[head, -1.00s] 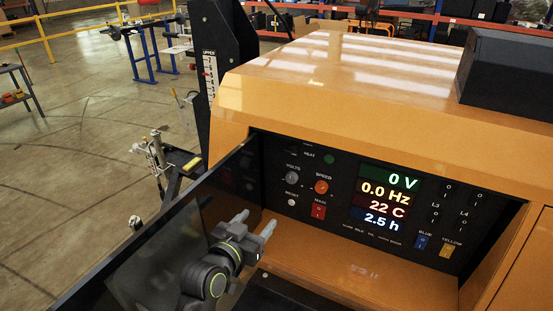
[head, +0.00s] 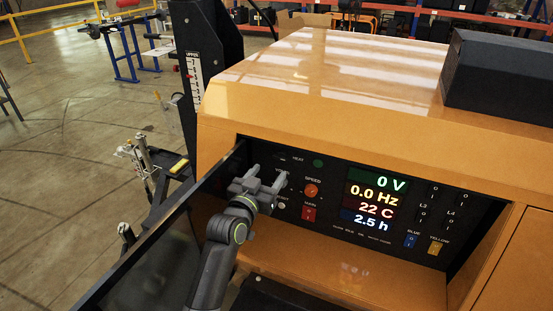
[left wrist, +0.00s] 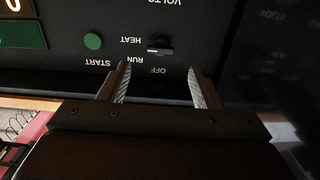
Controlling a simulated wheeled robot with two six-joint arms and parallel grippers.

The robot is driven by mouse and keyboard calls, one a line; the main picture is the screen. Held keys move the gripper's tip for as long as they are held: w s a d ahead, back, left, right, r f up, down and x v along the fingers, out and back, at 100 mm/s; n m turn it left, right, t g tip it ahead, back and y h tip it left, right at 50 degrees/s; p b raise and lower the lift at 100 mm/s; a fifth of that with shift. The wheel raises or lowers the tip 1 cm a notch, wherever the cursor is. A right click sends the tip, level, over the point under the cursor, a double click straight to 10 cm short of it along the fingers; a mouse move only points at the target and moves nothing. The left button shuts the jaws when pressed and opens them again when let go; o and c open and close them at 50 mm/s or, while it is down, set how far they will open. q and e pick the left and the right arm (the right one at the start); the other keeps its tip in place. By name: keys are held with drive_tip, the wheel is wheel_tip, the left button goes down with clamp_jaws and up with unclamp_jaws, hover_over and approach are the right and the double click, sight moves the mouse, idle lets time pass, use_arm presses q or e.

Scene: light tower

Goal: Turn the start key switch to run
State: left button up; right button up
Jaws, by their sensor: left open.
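The start key switch (left wrist: 160,48) is a small dark knob on the black panel in the left wrist view, which shows the panel upside down. Its handle lies roughly level in the picture, with OFF, RUN and HEAT lettering around it. I cannot tell which mark it points to. My left gripper (head: 266,178) is open and empty in front of the panel's left part. In the left wrist view its two fingers (left wrist: 158,78) stand either side of the switch's line, short of it in the picture. My right gripper is not in view.
The speed knob (head: 311,190) and red main switch (head: 309,214) are close right of the gripper. The open dark panel door (head: 165,232) stands left of the arm. The orange housing (head: 330,80) overhangs the recessed panel.

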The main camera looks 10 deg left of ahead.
sight(281, 156)
use_arm(q)
drive_tip(key=w+d+p, duration=0.1)
drive_tip(key=w, duration=0.5)
drive_tip(key=shift+w, duration=0.15)
drive_tip(key=shift+d, duration=0.1)
drive_tip(key=c, duration=1)
